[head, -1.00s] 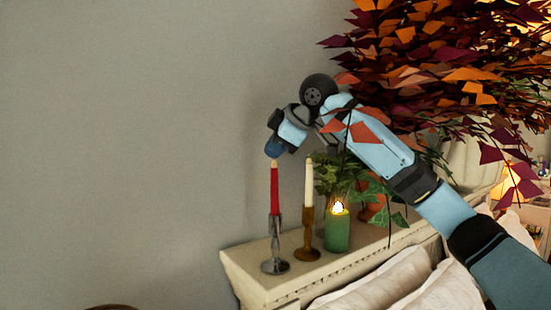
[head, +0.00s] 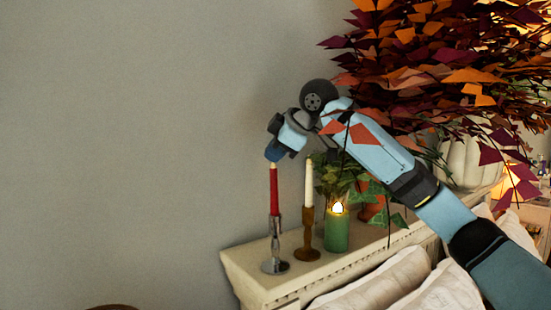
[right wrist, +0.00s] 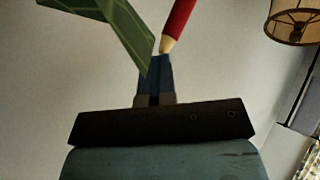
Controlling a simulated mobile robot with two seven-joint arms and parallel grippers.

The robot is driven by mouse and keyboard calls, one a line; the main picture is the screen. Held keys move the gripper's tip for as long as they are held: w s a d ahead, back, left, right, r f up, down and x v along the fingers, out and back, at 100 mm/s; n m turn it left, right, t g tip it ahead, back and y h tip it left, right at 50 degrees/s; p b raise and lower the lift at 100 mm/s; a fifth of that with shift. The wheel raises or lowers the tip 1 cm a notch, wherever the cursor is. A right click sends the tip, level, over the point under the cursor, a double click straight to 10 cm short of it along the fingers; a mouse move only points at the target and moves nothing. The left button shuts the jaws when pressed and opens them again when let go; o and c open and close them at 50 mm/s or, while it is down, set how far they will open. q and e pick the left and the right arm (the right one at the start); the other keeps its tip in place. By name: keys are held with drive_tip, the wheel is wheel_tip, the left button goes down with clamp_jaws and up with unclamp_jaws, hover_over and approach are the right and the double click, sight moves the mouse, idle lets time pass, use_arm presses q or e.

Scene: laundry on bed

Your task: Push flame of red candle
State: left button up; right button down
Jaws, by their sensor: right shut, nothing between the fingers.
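The red candle (head: 274,190) stands upright in a silver candlestick (head: 276,235) at the left end of the shelf. I see no flame on it; its pale tip is just below my right gripper. My right gripper (head: 273,154) is shut and empty, with its blue fingers pointing down at the candle top. In the right wrist view, the red candle (right wrist: 179,22) has its tapered pale end right beside the shut fingertips (right wrist: 160,62). I cannot tell whether they touch. My left gripper is not in view.
On the cream shelf (head: 250,285) are a white candle (head: 309,185) in a brown holder, a lit green candle (head: 337,232) and a leafy plant (head: 374,188). Autumn foliage (head: 440,60) crowds my right arm. The wall side at left is clear.

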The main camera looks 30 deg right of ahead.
sight(274, 167)
drive_tip(key=shift+w+r+p, duration=0.1)
drive_tip(key=shift+r+p, duration=0.05)
drive_tip(key=shift+p, duration=0.15)
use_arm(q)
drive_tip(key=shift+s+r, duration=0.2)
use_arm(e)
drive_tip(key=shift+w, duration=0.1)
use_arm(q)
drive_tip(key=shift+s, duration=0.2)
use_arm(e)
drive_tip(key=shift+r, duration=0.4)
wheel_tip(274, 167, up, 3)
drive_tip(key=shift+r, duration=0.15)
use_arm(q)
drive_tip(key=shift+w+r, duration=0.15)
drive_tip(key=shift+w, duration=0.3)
use_arm(e)
wheel_tip(274, 167, up, 2)
drive_tip(key=shift+r, duration=0.1)
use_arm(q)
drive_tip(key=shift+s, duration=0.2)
use_arm(e)
drive_tip(key=shift+d, duration=0.1)
